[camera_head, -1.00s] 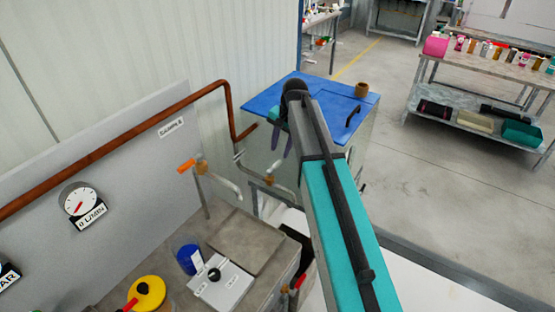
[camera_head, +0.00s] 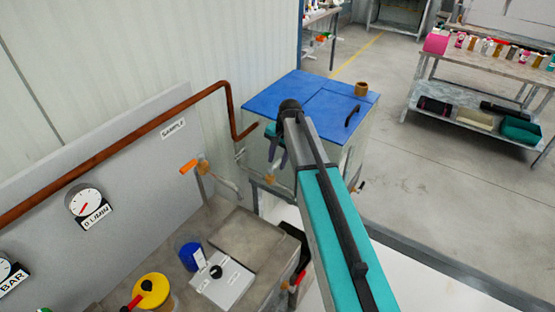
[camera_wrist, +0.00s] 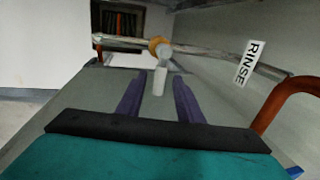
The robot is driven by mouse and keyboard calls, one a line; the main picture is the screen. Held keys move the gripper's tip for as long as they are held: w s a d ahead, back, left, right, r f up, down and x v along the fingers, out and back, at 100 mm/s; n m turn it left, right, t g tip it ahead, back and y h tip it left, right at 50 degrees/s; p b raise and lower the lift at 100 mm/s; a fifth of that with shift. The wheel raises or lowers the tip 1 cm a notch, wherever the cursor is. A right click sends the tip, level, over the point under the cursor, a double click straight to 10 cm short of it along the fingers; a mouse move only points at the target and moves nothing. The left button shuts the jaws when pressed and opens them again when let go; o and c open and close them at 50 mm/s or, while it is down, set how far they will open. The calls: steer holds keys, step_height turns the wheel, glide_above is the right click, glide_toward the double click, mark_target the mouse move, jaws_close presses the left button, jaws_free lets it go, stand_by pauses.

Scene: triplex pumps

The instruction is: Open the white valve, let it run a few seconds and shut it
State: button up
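In the wrist view a white valve handle (camera_wrist: 160,80) hangs below a brass valve body (camera_wrist: 158,47) on a grey pipe. The sign RINSE (camera_wrist: 246,64) is to its right. My gripper (camera_wrist: 155,88) is open, with one purple finger on each side of the handle as seen from the wrist. I see gaps on both sides; whether the handle's depth is between the fingertips is not clear. In the head view my gripper (camera_head: 276,158) points down above a brass fitting (camera_head: 270,179) on the pipe; the white handle is not distinguishable there.
An orange-handled valve (camera_head: 188,167) stands to the left near the SAMPLE sign (camera_head: 173,129). A flow dial (camera_head: 85,203) reads near zero on the panel. A blue-topped cabinet (camera_head: 310,95) is behind my arm. A copper pipe (camera_head: 130,145) runs along the wall.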

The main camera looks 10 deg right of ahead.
jaws_close()
